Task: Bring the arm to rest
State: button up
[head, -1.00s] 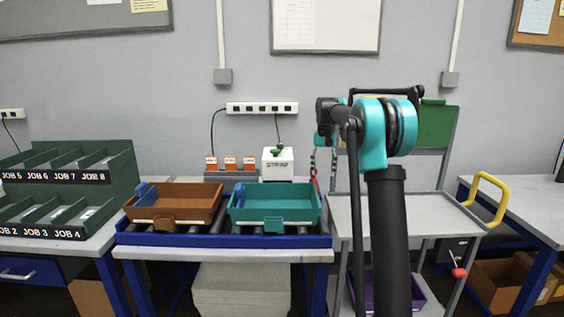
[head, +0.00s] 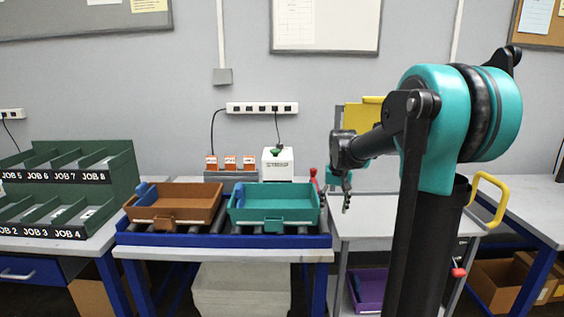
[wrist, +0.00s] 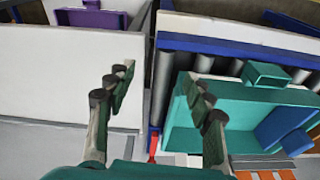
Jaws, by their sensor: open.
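My gripper (head: 346,192) hangs from my arm in the head view, over the left part of the light cart (head: 385,222) and right of the teal tray (head: 275,219). In the wrist view my gripper (wrist: 157,82) has its two fingers spread apart with nothing between them. The teal tray (wrist: 235,140) lies below and to the right there, and the cart top (wrist: 70,75) to the left. My bent arm covers much of the cart's right side in the head view.
A brown tray (head: 172,203) sits beside the teal one on the blue-framed roller bench (head: 220,241). A red-handled item (head: 313,178) stands near the teal tray's right end. Green job bins (head: 75,185) are at left. A yellow handle (head: 488,200) rises at the cart's right.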

jog(key=s+f, duration=0.5)
jog(key=s, duration=0.3)
jog(key=s+f+t, duration=0.1)
jog(key=s+f, duration=0.3)
jog(key=s, duration=0.5)
jog(key=s+f+n+t, duration=0.1)
jog(key=s+f, duration=0.4)
jog(key=s, duration=0.4)
jog(key=shift+s+d+f, duration=0.25)
jog(key=shift+d+f, duration=0.1)
jog(key=shift+d, duration=0.1)
